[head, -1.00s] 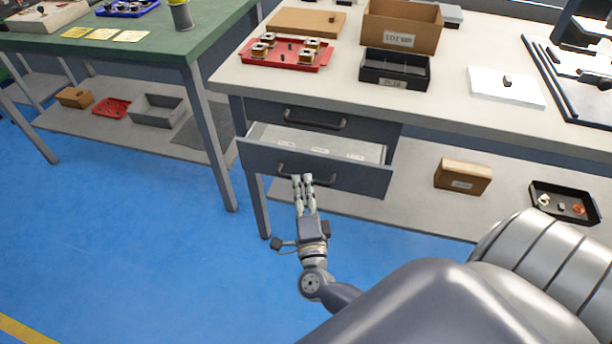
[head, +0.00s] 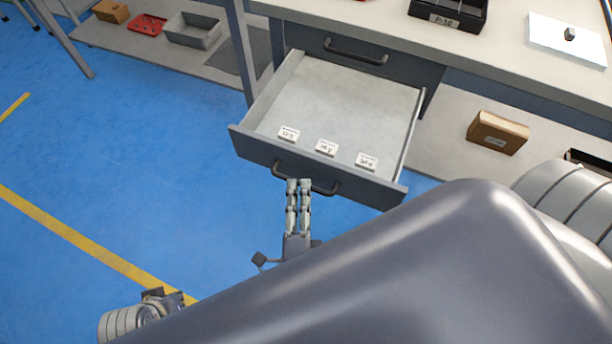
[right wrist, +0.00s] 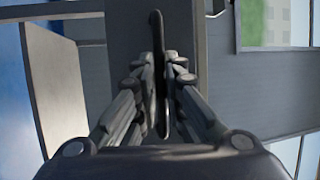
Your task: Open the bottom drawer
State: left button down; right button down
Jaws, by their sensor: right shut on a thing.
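The bottom drawer (head: 330,190) is pulled well out from under the bench. Its inside shows three small white labelled boxes (head: 327,147) near the front wall. My right gripper (head: 299,184) is at the drawer's dark bar handle (head: 322,187), with its fingers on the handle. In the right wrist view the two fingers close on both sides of the handle (right wrist: 158,75). The top drawer (head: 380,68) above is shut. A small part of my left arm shows at the lower left of the head view; its gripper's fingers cannot be made out.
A black tray (head: 448,14) and a white plate (head: 568,40) lie on the bench top. A cardboard box (head: 497,133) is on the lower shelf at the right. Blue floor (head: 130,170) left of the drawer is clear.

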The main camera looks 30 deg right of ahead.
jog(key=shift+s+a, duration=0.25)
jog(key=shift+a, duration=0.05)
jog(key=c, duration=1.7)
grip_release()
